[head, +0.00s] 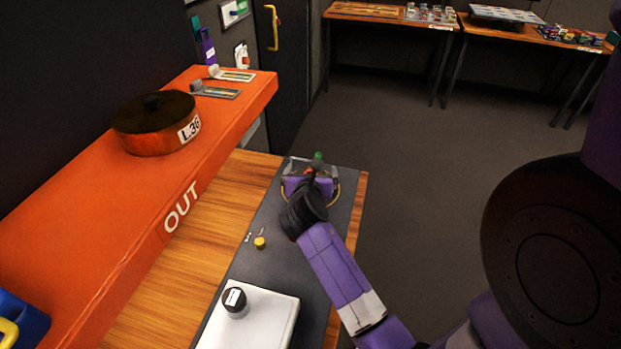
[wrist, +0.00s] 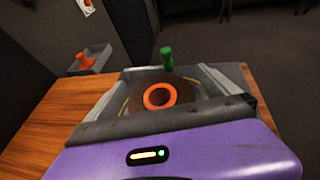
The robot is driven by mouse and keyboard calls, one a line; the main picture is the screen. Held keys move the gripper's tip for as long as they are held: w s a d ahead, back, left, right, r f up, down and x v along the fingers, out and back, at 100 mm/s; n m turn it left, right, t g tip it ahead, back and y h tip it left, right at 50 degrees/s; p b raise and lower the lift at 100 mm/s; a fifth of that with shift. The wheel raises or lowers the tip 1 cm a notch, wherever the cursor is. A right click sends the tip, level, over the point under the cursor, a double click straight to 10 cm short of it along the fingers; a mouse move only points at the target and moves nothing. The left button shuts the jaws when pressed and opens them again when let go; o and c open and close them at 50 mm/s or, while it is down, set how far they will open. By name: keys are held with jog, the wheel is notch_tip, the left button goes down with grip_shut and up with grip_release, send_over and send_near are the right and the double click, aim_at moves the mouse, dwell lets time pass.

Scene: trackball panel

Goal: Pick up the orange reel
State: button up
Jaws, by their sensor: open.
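An orange ring-shaped hub (wrist: 159,97), which looks like the orange reel, sits in a brown round body in the wrist view, between and just beyond my fingers. In the head view only a small orange-red bit (head: 309,171) shows beside my gripper (head: 312,178); the rest is hidden behind it. A thin yellow loop curves out around the gripper. My gripper is open, over the far end of the dark mat (head: 262,272), and also shows in the wrist view (wrist: 168,92). I cannot tell whether the fingers touch the reel. A green knob (wrist: 167,58) stands just beyond it.
A brown-orange drum labelled L.36 (head: 158,140) sits on the orange "OUT" shelf (head: 110,215) at left. A white box (head: 265,318) with a black knob (head: 235,302) and a small yellow knob (head: 260,243) are nearer on the mat. Open floor lies right.

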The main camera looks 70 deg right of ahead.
jog(key=shift+c, duration=0.4)
jog(key=c, duration=1.4)
jog(key=shift+c, duration=0.2)
